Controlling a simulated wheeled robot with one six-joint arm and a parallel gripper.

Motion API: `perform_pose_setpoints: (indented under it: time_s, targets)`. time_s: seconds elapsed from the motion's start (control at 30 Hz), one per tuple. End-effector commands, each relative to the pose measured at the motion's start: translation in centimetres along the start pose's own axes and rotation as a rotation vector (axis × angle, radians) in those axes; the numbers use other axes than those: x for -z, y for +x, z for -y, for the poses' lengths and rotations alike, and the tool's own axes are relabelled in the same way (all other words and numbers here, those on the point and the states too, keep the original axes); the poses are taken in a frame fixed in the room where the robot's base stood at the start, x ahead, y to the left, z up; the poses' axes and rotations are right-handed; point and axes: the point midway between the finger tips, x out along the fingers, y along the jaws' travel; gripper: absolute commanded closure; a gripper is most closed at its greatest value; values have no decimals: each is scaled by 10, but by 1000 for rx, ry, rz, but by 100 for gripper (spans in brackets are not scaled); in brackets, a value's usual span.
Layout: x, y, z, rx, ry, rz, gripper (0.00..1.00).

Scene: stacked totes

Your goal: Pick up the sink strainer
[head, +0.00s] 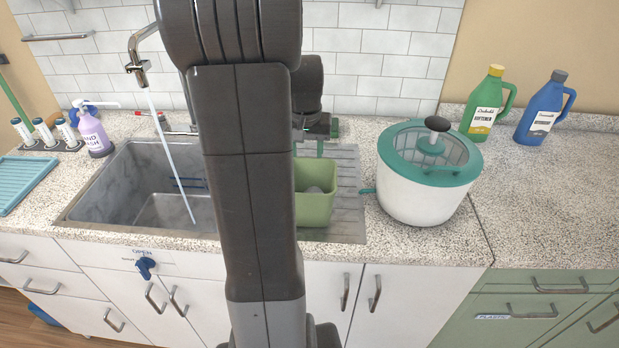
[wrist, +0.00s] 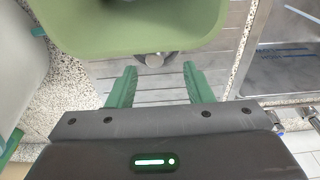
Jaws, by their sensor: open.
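A small grey metal round piece with a dark knob, which looks like the sink strainer (wrist: 172,64), shows in the wrist view at the edge of the green tub (wrist: 85,45). I cannot tell whether it lies in the tub or beside it. In the head view a grey rounded thing shows inside the green tub (head: 313,210), partly hidden by my arm. My gripper (wrist: 157,85) is open and empty, its two green fingers pointing towards the strainer, apart from it. In the head view my gripper (head: 320,135) is behind the tub, mostly covered by my arm.
The tub stands on the ribbed drainboard (head: 347,205). A white salad spinner (head: 425,195) stands close on its right. The sink (head: 115,185) is on the left, under a faucet (head: 138,65) with a stream of water. Two bottles (head: 484,105) (head: 541,110) stand back right.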

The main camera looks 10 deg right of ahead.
Motion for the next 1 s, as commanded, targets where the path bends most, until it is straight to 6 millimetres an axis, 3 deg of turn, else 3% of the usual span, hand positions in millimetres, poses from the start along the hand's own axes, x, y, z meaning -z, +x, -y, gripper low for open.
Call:
perform_pose_setpoints:
  time_s: [0.4, 0.67, 0.9, 1.0]
  targets:
    - [-1, 50, -7, 0, 0, 2, 54]
    - [0, 53, -7, 0, 0, 0, 54]
    - [0, 53, -6, 0, 0, 0, 97]
    - [0, 52, -6, 0, 0, 0, 100]
